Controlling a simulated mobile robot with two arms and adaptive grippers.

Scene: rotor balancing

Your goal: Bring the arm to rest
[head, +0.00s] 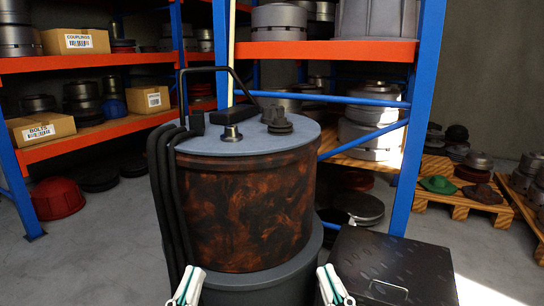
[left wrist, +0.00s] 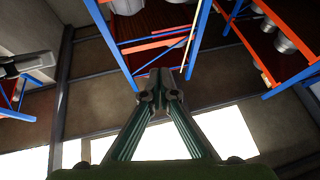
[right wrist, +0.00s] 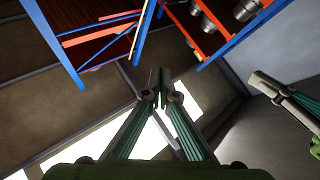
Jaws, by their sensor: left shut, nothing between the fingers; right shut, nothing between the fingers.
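My left gripper (head: 188,284) is at the bottom of the head view, in front of the left side of a large rust-mottled drum (head: 245,212). My right gripper (head: 330,284) is at the bottom, in front of the drum's right side. Both are empty, and their fingers point upward in the head view. In the left wrist view the left gripper's fingertips (left wrist: 159,82) meet. In the right wrist view the right gripper's fingertips (right wrist: 160,88) also meet. Neither gripper holds anything, and the two stand apart from each other.
The drum's grey lid (head: 255,142) carries a black handle and fittings, with black hoses down its left side. A dark box with a handle (head: 393,262) stands at right. Blue and orange shelves (head: 330,52) with metal parts stand behind. A red bowl-shaped part (head: 57,198) lies on the floor.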

